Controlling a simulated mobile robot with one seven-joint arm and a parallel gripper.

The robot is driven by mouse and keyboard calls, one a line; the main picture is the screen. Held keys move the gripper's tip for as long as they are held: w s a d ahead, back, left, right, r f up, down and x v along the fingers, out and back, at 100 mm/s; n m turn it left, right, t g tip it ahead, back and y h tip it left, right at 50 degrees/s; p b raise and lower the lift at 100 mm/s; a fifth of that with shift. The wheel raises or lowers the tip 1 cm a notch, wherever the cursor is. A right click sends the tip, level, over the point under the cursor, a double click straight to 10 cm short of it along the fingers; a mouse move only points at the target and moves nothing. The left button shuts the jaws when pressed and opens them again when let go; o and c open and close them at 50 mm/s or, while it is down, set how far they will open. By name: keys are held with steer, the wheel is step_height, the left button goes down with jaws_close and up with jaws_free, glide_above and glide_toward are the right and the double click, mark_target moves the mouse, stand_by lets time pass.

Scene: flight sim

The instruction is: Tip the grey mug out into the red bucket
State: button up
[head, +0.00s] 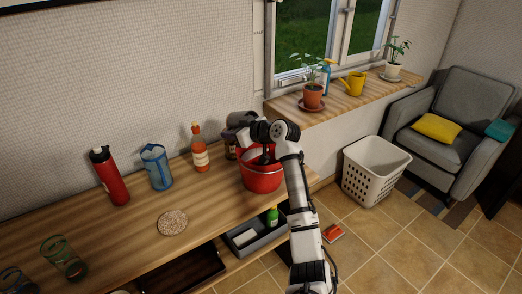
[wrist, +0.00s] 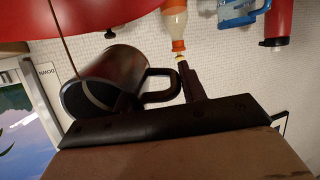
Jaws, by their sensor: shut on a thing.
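The grey mug (wrist: 118,72) is held tilted well over on its side, with its handle at my gripper (wrist: 178,78). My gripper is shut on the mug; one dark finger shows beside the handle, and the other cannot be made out. In the head view the mug (head: 238,119) is up above the rear left rim of the red bucket (head: 262,180), partly hidden by my wrist. The bucket stands at the right end of the wooden counter, and part of it shows at the top of the wrist view (wrist: 75,18). The mug's contents cannot be seen.
An orange bottle (head: 200,152), a blue jug (head: 156,168) and a red flask (head: 109,176) stand left of the bucket. A dark jar (head: 230,150) is close behind it. A round cork mat (head: 172,223) lies in front. A window sill (head: 345,100) with plants is at the right.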

mark_target(238, 126)
steer(key=shift+d+r+y+b, duration=0.1)
steer(key=shift+r+y+b, duration=0.05)
steer(key=shift+y+b, duration=0.2)
steer(key=shift+s+d+r+t+y+b, duration=0.3)
steer(key=shift+d+r+t+b, duration=0.05)
steer(key=shift+r, duration=0.15)
steer(key=shift+s+d+r+t+y+b, duration=0.25)
steer(key=shift+s+d+r+t+b, duration=0.1)
steer(key=shift+r, duration=0.15)
stand_by(0.6)
steer(key=shift+r+b, duration=0.2)
steer(key=shift+b, duration=0.1)
steer(key=shift+r+y, duration=0.15)
steer(key=shift+y, duration=0.15)
steer(key=shift+d+r+b, duration=0.1)
steer(key=shift+b, duration=0.3)
